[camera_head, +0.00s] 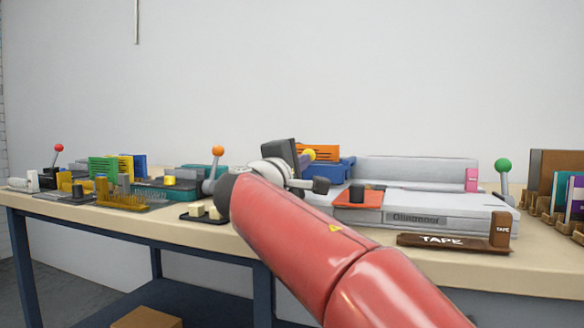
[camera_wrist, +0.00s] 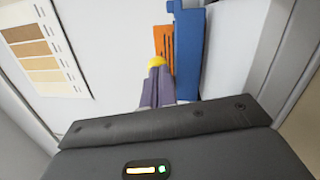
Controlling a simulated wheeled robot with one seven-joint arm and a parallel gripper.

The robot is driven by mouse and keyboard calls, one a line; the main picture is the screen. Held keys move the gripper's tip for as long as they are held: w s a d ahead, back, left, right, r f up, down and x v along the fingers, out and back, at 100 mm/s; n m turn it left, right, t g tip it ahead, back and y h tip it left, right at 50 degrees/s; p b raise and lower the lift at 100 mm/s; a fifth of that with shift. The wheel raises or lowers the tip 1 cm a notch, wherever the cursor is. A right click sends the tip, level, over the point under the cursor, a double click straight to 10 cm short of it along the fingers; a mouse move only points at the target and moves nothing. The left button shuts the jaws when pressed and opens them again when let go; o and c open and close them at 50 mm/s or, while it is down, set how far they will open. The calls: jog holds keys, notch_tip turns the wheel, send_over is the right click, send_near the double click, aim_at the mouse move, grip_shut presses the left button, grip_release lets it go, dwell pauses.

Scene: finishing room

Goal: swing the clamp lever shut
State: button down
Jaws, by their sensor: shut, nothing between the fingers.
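A lever with a yellow ball knob (camera_wrist: 157,61) shows in the wrist view, just beyond the fingertips of my gripper (camera_wrist: 157,71). The two grey-purple fingers are together, with nothing held between them. The knob looks touching or very close; I cannot tell which. In the head view the yellow knob (camera_head: 310,154) is partly hidden by my gripper (camera_head: 304,163). The lever's shaft and pivot are hidden. A blue body (camera_wrist: 191,45) and an orange slotted piece (camera_wrist: 163,42) lie beside the knob.
Other levers have a red knob (camera_head: 59,148), an orange knob (camera_head: 218,151) and a green knob (camera_head: 503,165). A grey machine (camera_head: 430,218) is right of my gripper. A brown tape strip (camera_head: 453,242) lies at the front edge of the bench (camera_head: 225,238).

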jog(key=shift+w+d, duration=0.1)
jog(key=shift+d, duration=0.3)
dwell(0.4)
